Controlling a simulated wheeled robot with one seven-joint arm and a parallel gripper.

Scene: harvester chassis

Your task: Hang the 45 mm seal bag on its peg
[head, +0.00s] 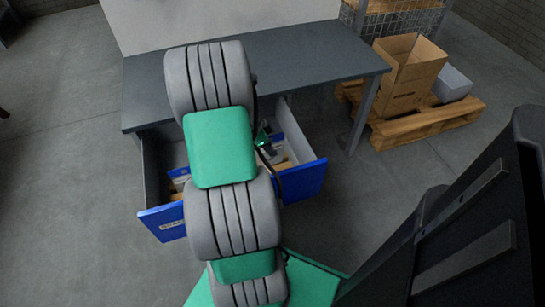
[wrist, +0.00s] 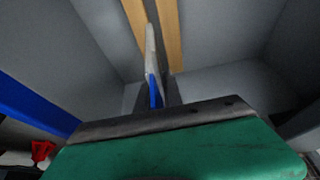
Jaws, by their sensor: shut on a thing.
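In the wrist view, a thin white and blue piece (wrist: 152,62), which looks like the seal bag seen nearly edge-on, stands up just beyond the metal edge of my gripper (wrist: 155,104). My gripper is shut on it; the fingertips themselves are mostly hidden. I cannot read any size on the bag. In the head view my arm hides most of the gripper, which is over the open drawer (head: 152,180) under the bench. The peg does not show in either view.
The drawer has a blue front (head: 305,182), grey walls and wooden strips (wrist: 171,35) inside. The grey bench top (head: 310,55) overhangs it. At the right, a cardboard box (head: 405,85) stands on a pallet (head: 425,125). Floor at the left is clear.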

